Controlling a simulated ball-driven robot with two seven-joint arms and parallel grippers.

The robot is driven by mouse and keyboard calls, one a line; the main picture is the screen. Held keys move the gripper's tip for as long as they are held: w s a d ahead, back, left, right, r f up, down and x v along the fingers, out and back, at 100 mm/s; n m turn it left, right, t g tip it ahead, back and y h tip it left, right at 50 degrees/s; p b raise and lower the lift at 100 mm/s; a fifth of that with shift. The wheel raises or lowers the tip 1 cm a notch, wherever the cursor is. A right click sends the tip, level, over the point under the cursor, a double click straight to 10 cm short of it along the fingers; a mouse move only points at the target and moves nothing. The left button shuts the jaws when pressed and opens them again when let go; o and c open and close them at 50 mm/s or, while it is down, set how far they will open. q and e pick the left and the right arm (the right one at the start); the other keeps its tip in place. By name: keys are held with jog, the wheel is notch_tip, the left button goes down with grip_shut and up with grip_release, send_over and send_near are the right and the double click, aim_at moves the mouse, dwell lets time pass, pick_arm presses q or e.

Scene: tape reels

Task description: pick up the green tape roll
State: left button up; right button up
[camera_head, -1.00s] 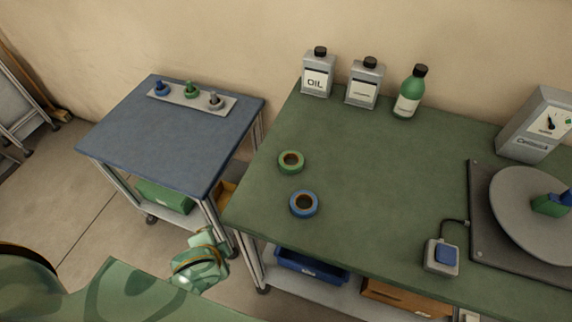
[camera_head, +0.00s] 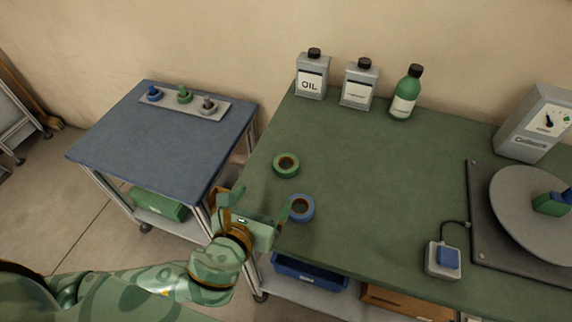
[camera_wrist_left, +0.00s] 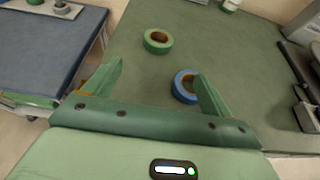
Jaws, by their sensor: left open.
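The green tape roll (camera_head: 286,165) lies flat on the green-topped table (camera_head: 350,190), near its left edge. It also shows in the left wrist view (camera_wrist_left: 157,41), beyond the fingers. The blue tape roll (camera_head: 300,208) lies flat closer to the table's front edge; in the left wrist view (camera_wrist_left: 184,86) one finger partly covers it. My left gripper (camera_head: 254,206) is open and empty at the table's front left corner, short of the green roll, with its right finger next to the blue roll. My right gripper is not in view.
Two grey cans, one an oil can (camera_head: 312,77), and a green bottle (camera_head: 406,93) stand at the back. A turntable (camera_head: 535,215) and a small switch box (camera_head: 443,258) are at right. A blue cart (camera_head: 165,145) with a peg strip (camera_head: 185,101) stands left. Mid-table is clear.

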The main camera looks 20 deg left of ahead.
pick_arm(q)
jog(key=b, duration=0.3)
send_near(289, 159)
jog(key=shift+w+f, duration=0.35)
jog(key=shift+f, duration=0.05)
jog(key=b+x, duration=0.2)
jog(key=x, duration=0.2)
jog(key=shift+w+f+b, duration=0.1)
jog(key=shift+w+b, duration=0.15)
jog(key=shift+b, duration=0.1)
jog(key=shift+w, duration=0.5)
jog(key=shift+s, duration=0.1)
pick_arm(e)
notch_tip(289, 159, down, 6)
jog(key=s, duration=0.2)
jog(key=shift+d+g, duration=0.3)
pick_arm(q)
jog(key=c, duration=1.1)
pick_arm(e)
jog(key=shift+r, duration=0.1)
